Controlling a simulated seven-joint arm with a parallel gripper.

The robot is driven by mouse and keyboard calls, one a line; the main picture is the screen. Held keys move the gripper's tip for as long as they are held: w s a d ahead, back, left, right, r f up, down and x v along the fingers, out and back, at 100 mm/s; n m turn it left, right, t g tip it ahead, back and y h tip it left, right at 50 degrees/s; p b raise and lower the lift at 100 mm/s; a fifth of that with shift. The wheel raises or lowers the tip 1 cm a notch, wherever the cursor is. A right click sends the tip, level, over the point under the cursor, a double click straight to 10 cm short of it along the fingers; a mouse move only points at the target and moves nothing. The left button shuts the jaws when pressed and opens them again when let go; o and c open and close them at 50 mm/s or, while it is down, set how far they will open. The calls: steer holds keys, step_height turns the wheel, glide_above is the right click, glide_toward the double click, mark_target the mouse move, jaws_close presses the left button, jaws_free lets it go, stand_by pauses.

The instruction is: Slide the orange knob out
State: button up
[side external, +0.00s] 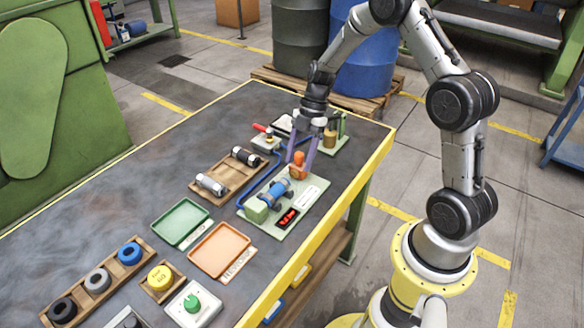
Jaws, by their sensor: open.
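The orange knob (298,158) stands upright on the far end of a pale green board (302,213), beside a blue cylinder (277,190) and a red display. My gripper (299,160) points down over the knob from above. Its two purple-grey fingers are apart, one to the left and one to the right of the knob. I cannot tell whether either finger touches it.
A wooden tray with two cylinders (220,181) lies left of the board. Green (180,222) and orange (220,250) trays lie nearer. A small fixture with a brass part (330,138) stands just behind my gripper. The table's yellow edge (345,195) runs along the right.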

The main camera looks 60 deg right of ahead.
mark_target(300, 154)
steer(key=shift+r, duration=0.1)
steer(key=shift+r, duration=4.15)
